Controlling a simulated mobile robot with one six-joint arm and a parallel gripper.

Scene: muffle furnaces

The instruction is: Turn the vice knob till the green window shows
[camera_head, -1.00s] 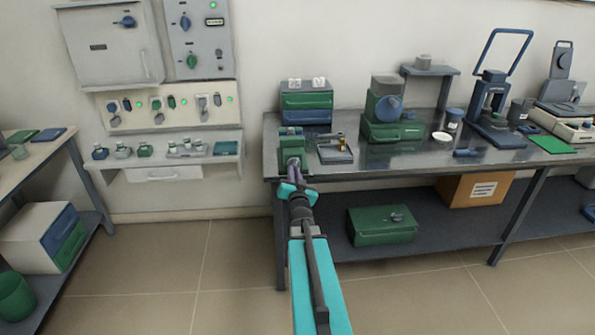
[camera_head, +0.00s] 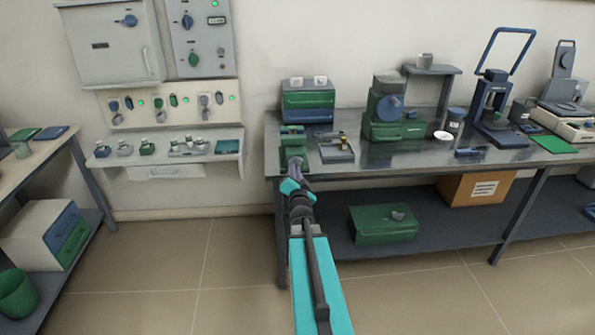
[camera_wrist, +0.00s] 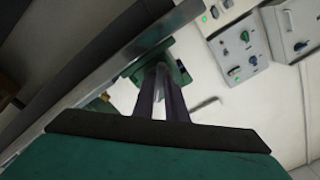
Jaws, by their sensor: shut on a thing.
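The small green vice (camera_head: 293,138) stands at the left front corner of the metal bench. Its grey knob (camera_head: 295,162) faces the front edge, mostly covered by my fingers. My gripper (camera_head: 296,169) reaches up to it from the front and is shut on the knob. In the wrist view, my two dark fingers (camera_wrist: 163,80) run up to the green vice body (camera_wrist: 181,68), and the picture is strongly rolled. The knob itself is hidden between the fingertips there. I cannot make out a green window in either view.
A green and blue drawer box (camera_head: 307,103) stands behind the vice. A small grey fixture with a brass piece (camera_head: 337,150) sits close on its right. A green machine (camera_head: 388,115) is farther right. The floor (camera_head: 215,270) left of my arm is clear.

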